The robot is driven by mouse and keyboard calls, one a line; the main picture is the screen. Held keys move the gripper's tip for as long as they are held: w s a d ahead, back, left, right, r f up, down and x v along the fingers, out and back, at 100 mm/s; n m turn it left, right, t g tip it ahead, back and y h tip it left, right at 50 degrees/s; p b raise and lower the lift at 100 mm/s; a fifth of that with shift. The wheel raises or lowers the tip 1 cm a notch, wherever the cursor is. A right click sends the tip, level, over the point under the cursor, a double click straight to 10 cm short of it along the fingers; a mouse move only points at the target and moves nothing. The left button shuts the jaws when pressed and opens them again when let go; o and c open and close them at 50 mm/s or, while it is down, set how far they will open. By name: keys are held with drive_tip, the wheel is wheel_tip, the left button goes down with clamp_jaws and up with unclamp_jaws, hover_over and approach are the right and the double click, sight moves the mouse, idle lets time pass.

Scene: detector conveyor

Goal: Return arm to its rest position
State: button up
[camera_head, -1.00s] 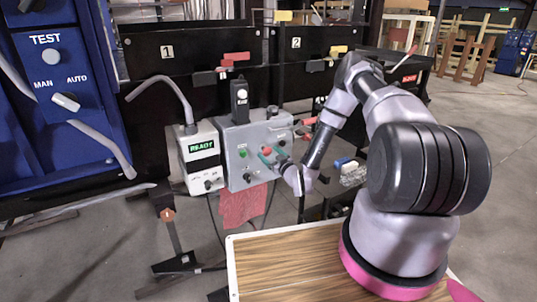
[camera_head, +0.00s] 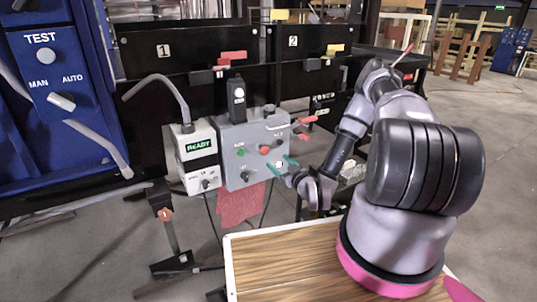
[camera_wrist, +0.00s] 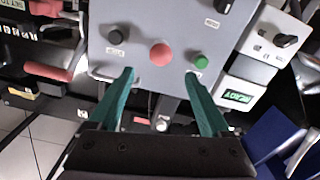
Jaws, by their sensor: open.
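My gripper (camera_head: 287,169) has two teal fingers and is open and empty. It is in front of the lower right part of the grey control box (camera_head: 229,151), apart from it as far as I can tell. In the wrist view the two teal fingers (camera_wrist: 158,80) stand wide apart and point toward the box face (camera_wrist: 140,20). A red button (camera_wrist: 160,54) shows between and beyond the fingertips, with a green button (camera_wrist: 200,62) near the right fingertip. My arm is bent, with its elbow raised at the right of the head view.
A white READY unit (camera_head: 196,158) stands left of the grey box, with a red cloth (camera_head: 240,203) below. A blue TEST panel (camera_head: 65,88) is at the far left. A wood-topped surface (camera_head: 285,262) lies in front. Open floor shows at the lower left.

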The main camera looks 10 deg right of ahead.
drive_tip(key=w+d+r+g+h, duration=0.1)
drive_tip(key=w+d+r+g, duration=0.2)
drive_tip(key=r, duration=0.4)
drive_tip(key=w+d+r+g+h, duration=0.1)
drive_tip(key=w+d+r, duration=0.1)
drive_tip(key=w+r, duration=0.35)
drive_tip(key=s+d+r+m+g+h, duration=0.1)
drive_tip(key=s+r+m+h, duration=0.15)
drive_tip(key=r, duration=0.55)
drive_tip(key=s+d+r+m+g+h, duration=0.1)
drive_tip(key=s+d+r, duration=0.15)
drive_tip(key=r, duration=0.65)
drive_tip(key=s+a+r+m+g, duration=0.2)
drive_tip(key=s+r+m, duration=0.2)
drive_tip(key=s+r, duration=0.9)
drive_tip(key=s+a+r+m+g+y, duration=0.1)
drive_tip(key=s+a+r, duration=0.1)
drive_tip(key=s, duration=0.7)
drive_tip(key=s+a+r+m+g+y, duration=0.1)
drive_tip(key=s+a, duration=0.1)
drive_tip(key=s, duration=0.8)
drive_tip(key=shift+s+a+r, duration=0.25)
drive_tip(key=shift+a+r, duration=0.1)
drive_tip(key=shift+m, duration=0.25)
